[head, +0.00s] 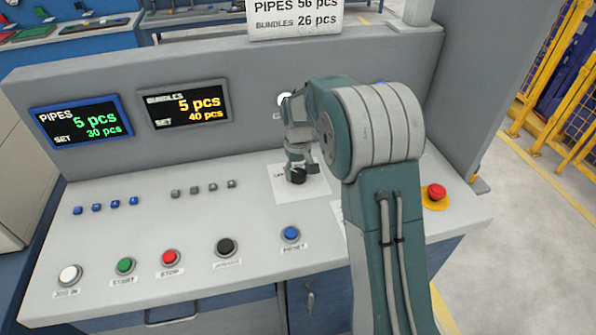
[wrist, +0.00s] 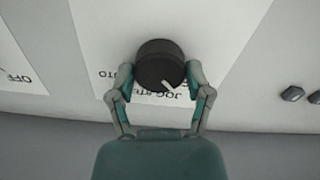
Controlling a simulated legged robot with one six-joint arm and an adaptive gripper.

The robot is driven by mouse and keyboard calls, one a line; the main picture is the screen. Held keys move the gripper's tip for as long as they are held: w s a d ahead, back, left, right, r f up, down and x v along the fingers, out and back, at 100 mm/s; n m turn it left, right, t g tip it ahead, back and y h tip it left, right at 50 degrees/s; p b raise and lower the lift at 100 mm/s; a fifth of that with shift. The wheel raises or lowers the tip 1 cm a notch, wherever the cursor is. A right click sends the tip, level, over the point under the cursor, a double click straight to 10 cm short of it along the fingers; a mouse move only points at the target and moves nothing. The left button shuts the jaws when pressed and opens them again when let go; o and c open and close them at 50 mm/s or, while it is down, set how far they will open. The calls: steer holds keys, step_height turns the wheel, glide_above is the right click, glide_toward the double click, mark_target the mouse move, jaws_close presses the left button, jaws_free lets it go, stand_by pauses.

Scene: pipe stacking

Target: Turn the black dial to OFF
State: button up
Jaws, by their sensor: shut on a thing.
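The black dial (head: 297,176) sits on a white label plate on the sloped console, partly covered by my gripper (head: 298,163). In the wrist view the dial (wrist: 160,65) is between the two fingers of my gripper (wrist: 161,76), one on each side, and they are shut on it. Its white pointer mark (wrist: 168,86) points to the lower right, by upside-down lettering that seems to read JOG. Lettering ending in UTO shows left of the dial. The word OFF (wrist: 14,75) shows upside down on a separate white label at the far left.
White, green, red, black and blue push buttons line the console's front (head: 170,258). Small blue and grey buttons sit behind them. A red emergency button (head: 437,191) is at the right. Two displays (head: 184,106) stand on the back panel. My arm hides part of the console's right side.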

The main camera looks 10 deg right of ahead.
mark_target(297, 172)
steer(key=shift+w+r+n, duration=0.1)
steer(key=shift+w+n, duration=0.05)
steer(key=shift+n, duration=1.45)
steer(key=o, duration=1.1)
steer(key=shift+a, duration=0.1)
steer(key=shift+o, duration=0.2)
step_height(297, 172, up, 12)
